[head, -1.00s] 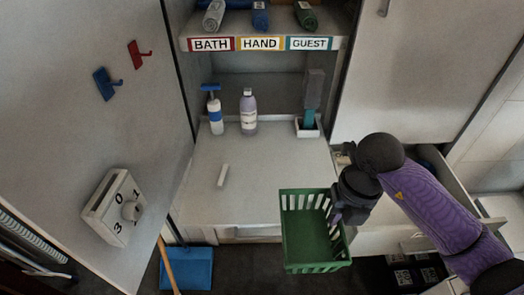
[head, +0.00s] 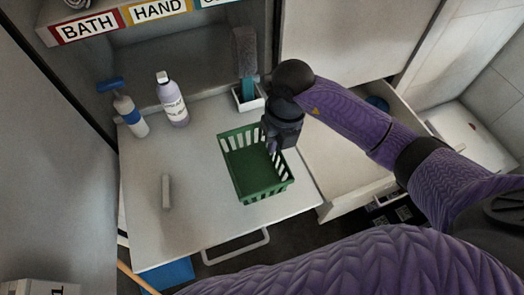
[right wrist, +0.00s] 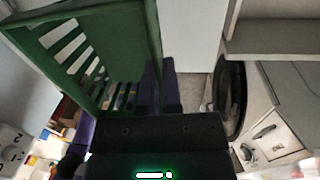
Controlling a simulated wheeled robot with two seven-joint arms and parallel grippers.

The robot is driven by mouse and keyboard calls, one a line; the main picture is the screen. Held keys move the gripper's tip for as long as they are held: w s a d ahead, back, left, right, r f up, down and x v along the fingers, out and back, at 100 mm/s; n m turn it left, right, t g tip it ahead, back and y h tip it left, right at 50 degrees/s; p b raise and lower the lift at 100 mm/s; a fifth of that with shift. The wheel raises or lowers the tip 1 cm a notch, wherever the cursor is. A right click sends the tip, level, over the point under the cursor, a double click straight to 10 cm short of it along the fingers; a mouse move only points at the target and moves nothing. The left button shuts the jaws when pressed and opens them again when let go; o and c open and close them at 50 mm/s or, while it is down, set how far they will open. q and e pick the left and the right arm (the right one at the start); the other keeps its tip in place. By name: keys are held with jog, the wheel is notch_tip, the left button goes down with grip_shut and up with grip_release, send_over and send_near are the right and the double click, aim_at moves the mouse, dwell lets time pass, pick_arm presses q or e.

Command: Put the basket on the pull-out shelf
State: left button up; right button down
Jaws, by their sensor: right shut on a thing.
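The green basket (head: 243,176) is a slatted, open-topped crate. It is over the front right part of the white pull-out shelf (head: 190,215), which has a handle (head: 236,247) on its front edge. I cannot tell whether the basket's bottom touches the shelf. My right gripper (head: 271,146) is shut on the basket's right rim. In the right wrist view the green slatted wall (right wrist: 85,50) is beside the fingers (right wrist: 160,90). The basket looks empty. My left gripper is out of view.
A blue-and-white pump bottle (head: 130,115), a lavender bottle (head: 172,100) and a brush in a white holder (head: 246,98) stand behind. An open drawer (head: 345,180) is at the right.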

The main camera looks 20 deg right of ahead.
aim_at(274, 157)
notch_tip(274, 157, down, 6)
jog(key=shift+r+b, duration=0.1)
jog(key=shift+b, duration=0.5)
jog(key=shift+r, duration=0.1)
jog(key=c, duration=1.2)
grip_release()
jog(key=o, duration=0.4)
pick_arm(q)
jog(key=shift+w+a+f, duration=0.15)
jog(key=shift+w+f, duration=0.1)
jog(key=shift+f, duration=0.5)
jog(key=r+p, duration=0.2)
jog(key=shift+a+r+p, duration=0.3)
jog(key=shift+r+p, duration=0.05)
pick_arm(e)
notch_tip(274, 157, up, 12)
jog(key=d, duration=0.1)
jog(key=shift+d, duration=0.2)
